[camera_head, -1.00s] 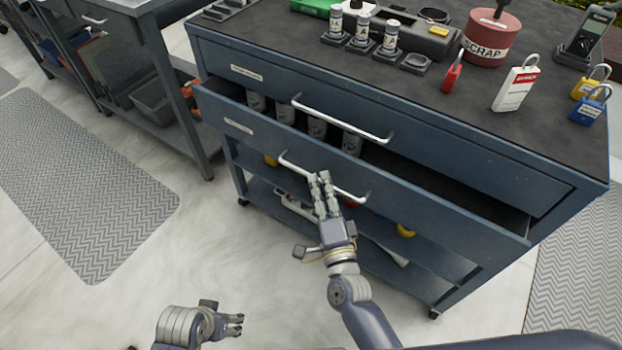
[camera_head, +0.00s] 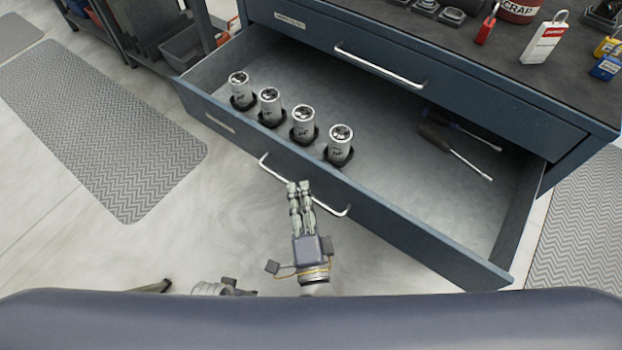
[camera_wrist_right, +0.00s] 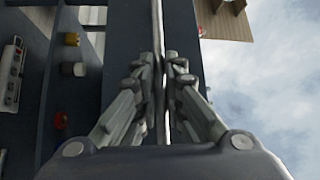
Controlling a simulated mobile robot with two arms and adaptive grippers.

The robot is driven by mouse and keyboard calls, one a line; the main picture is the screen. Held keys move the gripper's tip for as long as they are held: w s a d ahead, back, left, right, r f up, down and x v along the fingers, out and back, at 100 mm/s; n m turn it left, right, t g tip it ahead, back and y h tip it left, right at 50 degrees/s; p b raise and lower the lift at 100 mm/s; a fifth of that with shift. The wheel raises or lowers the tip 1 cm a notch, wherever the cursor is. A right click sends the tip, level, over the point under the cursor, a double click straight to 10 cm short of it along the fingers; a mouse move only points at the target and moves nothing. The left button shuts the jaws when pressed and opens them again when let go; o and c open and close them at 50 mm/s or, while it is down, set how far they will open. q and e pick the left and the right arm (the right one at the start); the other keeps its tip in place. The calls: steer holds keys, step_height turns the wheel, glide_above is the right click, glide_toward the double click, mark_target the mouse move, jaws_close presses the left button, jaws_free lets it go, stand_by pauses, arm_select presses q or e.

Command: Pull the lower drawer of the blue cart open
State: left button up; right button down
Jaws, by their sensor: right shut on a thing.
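The blue cart (camera_head: 500,80) stands ahead. Its lower drawer (camera_head: 400,232) is pulled far out, its inside in full view. My right gripper (camera_head: 299,186) is shut on the lower drawer's handle (camera_head: 332,208), a pale bar on its front, near the handle's middle. In the right wrist view the fingers (camera_wrist_right: 163,70) lie on both sides of the handle bar (camera_wrist_right: 160,115). The upper drawer (camera_head: 440,92) with its own handle (camera_head: 380,68) is shut. My left gripper (camera_head: 228,288) is low at the bottom, mostly hidden by my own body; its fingers do not show clearly.
Several silver cylinders (camera_head: 303,120) stand in black holders at the drawer's left. Two screwdrivers (camera_head: 455,150) lie at its right. Padlocks (camera_head: 545,40) and a red scrap can (camera_head: 519,8) are on the cart top. Left of the cart, the floor (camera_head: 235,190) and grey mat (camera_head: 100,125) are clear.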

steer(key=shift+s+a, duration=0.25)
steer(key=shift+s, duration=0.15)
steer(key=c, duration=1.7)
jaws_free()
steer(key=v, duration=1.2)
